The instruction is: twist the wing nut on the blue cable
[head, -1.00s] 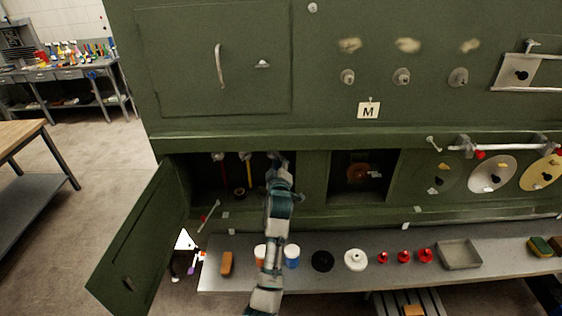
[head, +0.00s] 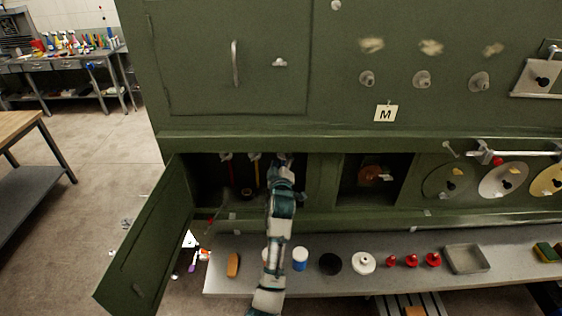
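My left arm reaches up from the bottom of the head view, and my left gripper (head: 281,165) is inside the compartment, to the right of the yellow cable. I cannot make out the blue cable or its wing nut; the gripper and wrist cover that part. The fingers are too small and dark to tell open from shut. My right gripper is not in view.
The compartment door (head: 145,240) hangs open at the left. A grey shelf (head: 400,262) below carries a brown block (head: 233,265), a blue-and-white jar (head: 300,259), a black disc (head: 330,264), a white disc (head: 363,263), red knobs and a grey tray (head: 467,259).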

